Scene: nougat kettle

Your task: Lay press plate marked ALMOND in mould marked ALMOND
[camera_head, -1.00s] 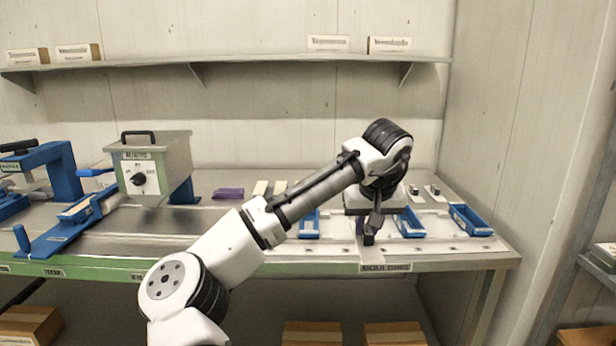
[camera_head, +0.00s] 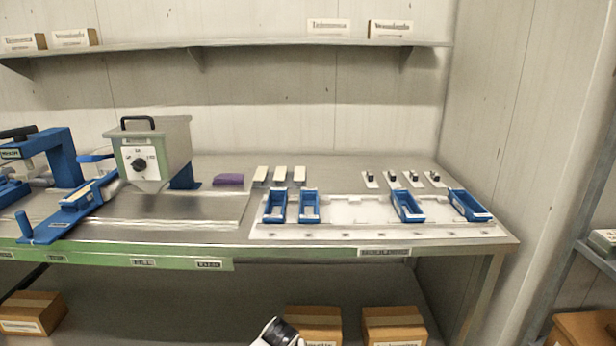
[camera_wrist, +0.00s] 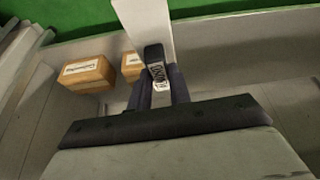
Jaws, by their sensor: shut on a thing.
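My gripper (camera_wrist: 159,88) shows in the wrist view, its dark fingers shut on the black handle of a pale press plate (camera_wrist: 143,18). The handle bears a small label that I cannot read for certain. The plate sticks out beyond the fingers. In the head view the gripper and held plate are out of frame. Four blue moulds stand on a white board: two at left (camera_head: 274,206) (camera_head: 309,207), two at right (camera_head: 408,206) (camera_head: 468,204). Their markings are too small to read, so I cannot tell the ALMOND one.
Several plates with black knobs (camera_head: 392,180) lie behind the right moulds. Several pale bars (camera_head: 280,174) and a purple block (camera_head: 228,180) lie behind the left ones. A kettle (camera_head: 150,160) stands left. The board's middle (camera_head: 352,212) is bare. Cardboard boxes (camera_head: 394,326) sit below.

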